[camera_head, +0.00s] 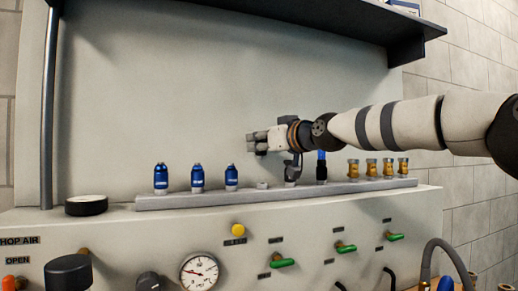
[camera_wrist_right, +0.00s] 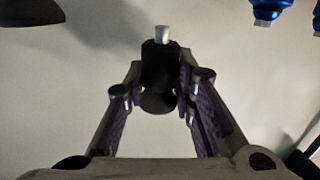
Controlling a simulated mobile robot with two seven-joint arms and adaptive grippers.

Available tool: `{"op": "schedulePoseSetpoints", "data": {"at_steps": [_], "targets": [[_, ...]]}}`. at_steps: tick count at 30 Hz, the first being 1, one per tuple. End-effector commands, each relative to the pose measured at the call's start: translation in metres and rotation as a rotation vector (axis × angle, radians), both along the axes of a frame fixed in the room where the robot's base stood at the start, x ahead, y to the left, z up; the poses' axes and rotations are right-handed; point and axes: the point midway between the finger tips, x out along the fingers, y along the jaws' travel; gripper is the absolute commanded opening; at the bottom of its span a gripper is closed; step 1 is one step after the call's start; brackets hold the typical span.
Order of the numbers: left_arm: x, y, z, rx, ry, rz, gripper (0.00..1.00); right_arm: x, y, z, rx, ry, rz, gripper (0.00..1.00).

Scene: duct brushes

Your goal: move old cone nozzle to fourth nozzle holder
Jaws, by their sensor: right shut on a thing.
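My right gripper (camera_head: 257,142) reaches in from the right, above the rail and in front of the panel. In the right wrist view its fingers (camera_wrist_right: 160,92) are shut on the old cone nozzle (camera_wrist_right: 160,62), a dark body with a pale narrow tip. In the head view the nozzle is hard to tell from the fingers. The nozzle rail (camera_head: 160,202) runs along the ledge below the gripper. Counted from the left, the fourth nozzle holder (camera_head: 262,185) is a bare pale stub, below the fingertips. My left gripper is not in view.
Three blue nozzles (camera_head: 197,178) stand on the rail's left part. A black nozzle with a blue top (camera_head: 321,168) and several brass nozzles (camera_head: 371,168) stand to the right. A black puck (camera_head: 86,205) lies left of the rail. A dark shelf (camera_head: 405,28) overhangs above.

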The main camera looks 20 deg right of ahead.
Motion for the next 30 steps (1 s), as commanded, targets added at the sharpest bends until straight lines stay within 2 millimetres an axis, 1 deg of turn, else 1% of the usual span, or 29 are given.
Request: {"op": "schedulePoseSetpoints", "data": {"at_steps": [6, 10, 21, 25, 30], "targets": [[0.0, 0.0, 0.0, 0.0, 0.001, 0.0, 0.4, 0.0, 0.0, 0.0, 0.0, 0.0, 0.0, 0.0], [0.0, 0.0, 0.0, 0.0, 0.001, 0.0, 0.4, 0.0, 0.0, -0.005, 0.0, 0.0, -0.001, 0.0], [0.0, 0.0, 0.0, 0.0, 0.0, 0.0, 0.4, 0.0, 0.0, -0.041, 0.001, 0.002, 0.0, 0.0], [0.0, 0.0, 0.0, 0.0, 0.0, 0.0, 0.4, 0.0, -0.001, -0.051, 0.001, 0.001, -0.001, 0.0], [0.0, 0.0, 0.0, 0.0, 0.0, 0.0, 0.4, 0.0, 0.0, -0.058, 0.0, 0.0, -0.001, 0.0]]}}
